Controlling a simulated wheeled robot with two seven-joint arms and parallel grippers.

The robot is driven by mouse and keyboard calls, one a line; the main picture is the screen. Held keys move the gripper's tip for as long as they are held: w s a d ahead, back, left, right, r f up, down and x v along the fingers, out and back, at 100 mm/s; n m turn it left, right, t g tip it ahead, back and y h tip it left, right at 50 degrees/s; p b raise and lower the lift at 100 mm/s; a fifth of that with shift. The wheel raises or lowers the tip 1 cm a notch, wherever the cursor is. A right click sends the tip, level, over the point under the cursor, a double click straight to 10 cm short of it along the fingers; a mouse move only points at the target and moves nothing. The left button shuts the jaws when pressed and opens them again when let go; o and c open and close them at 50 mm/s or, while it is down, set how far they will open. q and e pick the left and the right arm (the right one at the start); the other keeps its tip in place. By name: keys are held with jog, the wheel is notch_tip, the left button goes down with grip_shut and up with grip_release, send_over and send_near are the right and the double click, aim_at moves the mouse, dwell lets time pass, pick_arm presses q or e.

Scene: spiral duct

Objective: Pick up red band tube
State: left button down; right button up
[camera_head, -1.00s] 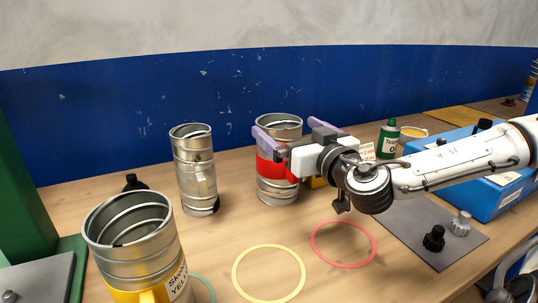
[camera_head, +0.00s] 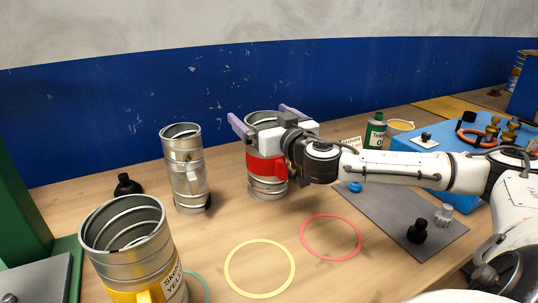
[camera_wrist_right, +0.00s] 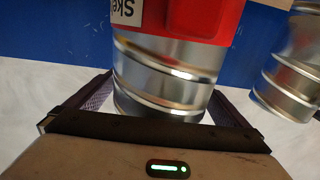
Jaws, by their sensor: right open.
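The red band tube (camera_head: 268,187) is a ribbed metal cylinder with a red band, standing upright on the wooden table. My right gripper (camera_head: 263,117) is open near the tube's upper end, one purple finger at each side of it. In the right wrist view the tube (camera_wrist_right: 165,62) appears upside down between the open fingers, with gaps beside it; no clear contact shows. The gripper body hides part of the band and rim in the head view. My left gripper is not in view.
A plain metal tube (camera_head: 187,172) stands left of it, and a yellow band tube (camera_head: 128,245) stands front left. Yellow (camera_head: 230,277) and red (camera_head: 304,244) rings lie on the table. A grey mat (camera_head: 385,212) and blue case (camera_head: 463,195) are at the right.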

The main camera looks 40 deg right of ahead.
jog(key=c, duration=1.6)
jog(key=shift+c, duration=0.4)
jog(key=shift+r, duration=0.1)
